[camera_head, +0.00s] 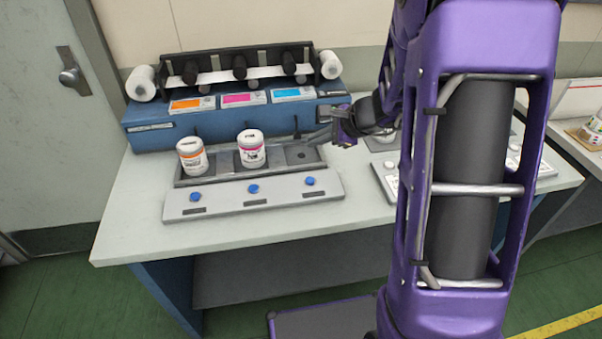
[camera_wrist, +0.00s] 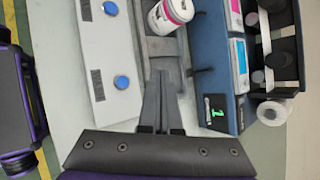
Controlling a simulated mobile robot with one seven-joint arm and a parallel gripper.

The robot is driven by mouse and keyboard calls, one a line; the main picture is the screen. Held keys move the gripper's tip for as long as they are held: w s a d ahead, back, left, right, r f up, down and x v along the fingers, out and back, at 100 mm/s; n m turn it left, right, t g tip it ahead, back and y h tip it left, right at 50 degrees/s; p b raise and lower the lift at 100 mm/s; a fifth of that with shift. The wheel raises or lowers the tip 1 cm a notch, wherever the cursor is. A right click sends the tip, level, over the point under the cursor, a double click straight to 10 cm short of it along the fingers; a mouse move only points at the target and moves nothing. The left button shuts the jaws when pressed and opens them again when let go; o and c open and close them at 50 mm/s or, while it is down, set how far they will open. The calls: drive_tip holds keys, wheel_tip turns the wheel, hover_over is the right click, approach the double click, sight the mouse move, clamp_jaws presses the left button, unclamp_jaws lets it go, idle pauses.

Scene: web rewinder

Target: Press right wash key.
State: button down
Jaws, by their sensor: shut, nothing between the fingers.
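The right wash key is a round blue button (camera_head: 310,181) at the right end of the sloped light-grey key panel (camera_head: 224,201). In the wrist view the same key (camera_wrist: 121,81) lies left of my fingers, apart from them. The middle key (camera_head: 253,188) and left key (camera_head: 195,196) are on the same panel; the middle one (camera_wrist: 110,8) is at the top of the wrist view. My gripper (camera_head: 308,138) is shut and empty. It reaches in from the right, over the empty right bay of the dark tray, behind the right key. Nothing touches the key.
A pink-labelled can (camera_head: 251,148) and an orange-labelled can (camera_head: 192,156) stand in the tray. The blue machine (camera_head: 160,135) with coloured screens and rollers stands behind. A second panel (camera_head: 386,180) is to the right, partly hidden by my arm. The table front is clear.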

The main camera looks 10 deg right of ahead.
drive_tip(key=shift+s+a+f, duration=0.1)
drive_tip(key=shift+s+f, duration=0.05)
drive_tip(key=shift+s, duration=0.15)
drive_tip(key=b, duration=0.5)
hover_over(310, 180)
drive_tip(key=d, duration=0.1)
drive_tip(key=f, duration=0.6)
drive_tip(key=shift+s+f, duration=0.1)
drive_tip(key=shift+s, duration=0.15)
drive_tip(key=shift+f+b, duration=0.4)
drive_tip(key=shift+f, duration=0.9)
drive_tip(key=shift+f, duration=0.15)
drive_tip(key=shift+f, duration=0.25)
